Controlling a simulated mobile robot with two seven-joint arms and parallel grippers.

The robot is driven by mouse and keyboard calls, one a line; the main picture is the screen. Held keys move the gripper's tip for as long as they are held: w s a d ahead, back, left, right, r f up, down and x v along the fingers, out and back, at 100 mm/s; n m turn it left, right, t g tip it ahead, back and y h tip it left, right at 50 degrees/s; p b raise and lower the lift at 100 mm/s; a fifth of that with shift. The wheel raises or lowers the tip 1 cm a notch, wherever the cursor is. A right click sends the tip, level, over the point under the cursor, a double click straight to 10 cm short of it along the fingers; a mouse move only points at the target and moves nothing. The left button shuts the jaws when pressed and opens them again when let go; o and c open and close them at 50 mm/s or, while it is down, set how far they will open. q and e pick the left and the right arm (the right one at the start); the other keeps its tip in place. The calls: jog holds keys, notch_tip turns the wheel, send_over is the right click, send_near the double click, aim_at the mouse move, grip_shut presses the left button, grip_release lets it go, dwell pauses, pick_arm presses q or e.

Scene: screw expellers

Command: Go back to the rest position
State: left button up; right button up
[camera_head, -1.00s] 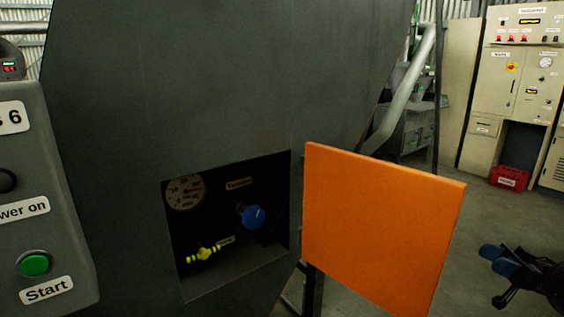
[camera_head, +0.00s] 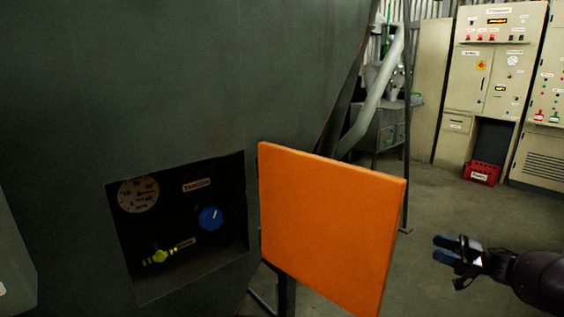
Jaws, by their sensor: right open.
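My right gripper (camera_head: 446,250) is at the lower right, with two dark blue fingertips pointing left. It is open and empty, held in free air to the right of the orange door. The orange door (camera_head: 330,225) stands swung open at the right of a recess in the dark machine (camera_head: 150,80). The recess holds a round gauge (camera_head: 138,195), a blue knob (camera_head: 210,218) and a yellow valve handle (camera_head: 158,257). My left gripper is not in view.
Beige control cabinets (camera_head: 490,75) stand at the back right, with a red crate (camera_head: 482,173) on the floor before them. A grey pipe (camera_head: 380,90) runs down behind the machine. The concrete floor (camera_head: 440,205) between is clear. A grey panel edge (camera_head: 12,265) shows at the lower left.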

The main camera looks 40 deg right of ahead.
jog(key=w+a+f+m+g+h, duration=0.25)
jog(key=a+f+h, duration=0.65)
jog(key=a+f, duration=0.85)
jog(key=s+a+f+m+g, duration=0.1)
jog(key=s+a+m, duration=0.1)
jog(key=a, duration=1.1)
jog(key=s+a+f+m+g, duration=0.2)
jog(key=s+a, duration=0.3)
jog(key=a, duration=0.9)
jog(key=shift+a+f+m+h, duration=0.15)
jog(key=shift+a+m+h, duration=0.2)
jog(key=shift+m, duration=0.2)
jog(key=shift+g, duration=0.25)
